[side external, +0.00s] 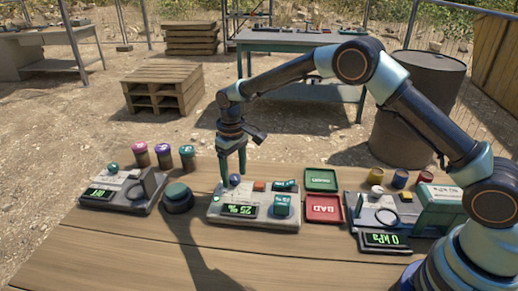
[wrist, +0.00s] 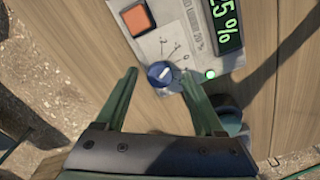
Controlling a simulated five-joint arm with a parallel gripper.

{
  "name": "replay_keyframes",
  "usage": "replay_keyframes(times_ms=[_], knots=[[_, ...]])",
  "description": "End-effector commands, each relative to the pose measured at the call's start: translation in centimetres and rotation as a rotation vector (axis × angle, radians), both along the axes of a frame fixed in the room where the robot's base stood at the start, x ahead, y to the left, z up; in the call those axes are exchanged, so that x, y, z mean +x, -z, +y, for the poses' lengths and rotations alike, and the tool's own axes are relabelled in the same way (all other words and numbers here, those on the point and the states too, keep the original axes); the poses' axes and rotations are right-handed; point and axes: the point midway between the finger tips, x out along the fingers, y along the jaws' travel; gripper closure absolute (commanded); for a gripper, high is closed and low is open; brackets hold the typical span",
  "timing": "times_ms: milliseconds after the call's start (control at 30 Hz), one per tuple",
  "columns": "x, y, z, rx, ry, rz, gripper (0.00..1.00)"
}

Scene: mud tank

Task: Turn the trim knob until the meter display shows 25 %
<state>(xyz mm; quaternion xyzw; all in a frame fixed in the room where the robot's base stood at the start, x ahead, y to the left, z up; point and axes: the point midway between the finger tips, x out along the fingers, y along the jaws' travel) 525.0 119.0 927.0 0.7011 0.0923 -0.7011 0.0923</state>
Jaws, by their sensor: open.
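The trim knob is a blue round knob with a white mark (wrist: 160,73) at the edge of the pale meter box (wrist: 178,42). It also shows as a small blue knob in the side view (side external: 235,180). My gripper (wrist: 158,76) is open, with one green finger on each side of the knob. A gap shows between the left finger and the knob; the right finger is close, and I cannot tell if it touches. The meter display (side external: 239,210) reads 25 % in green; the wrist view shows its end, "5 %" (wrist: 226,25). A green lamp (wrist: 210,74) glows beside it.
A second meter box (side external: 122,198) and a dark round button (side external: 177,197) stand left. A green tray (side external: 321,179) and a red tray (side external: 324,208) lie right, then a gauge reading 0 kPa (side external: 384,241). The front of the wooden table (side external: 110,255) is clear.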

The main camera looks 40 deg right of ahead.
Motion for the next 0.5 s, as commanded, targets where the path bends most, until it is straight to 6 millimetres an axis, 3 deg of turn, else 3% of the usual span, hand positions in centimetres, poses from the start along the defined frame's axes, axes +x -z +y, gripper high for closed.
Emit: replay_keyframes(times_ms=[167,500], knots=[[0.1,-1.8,0.0,0.001,0.000,-0.004,0.30],[0.1,-8.6,0.0,0.001,0.000,-0.005,0.30]])
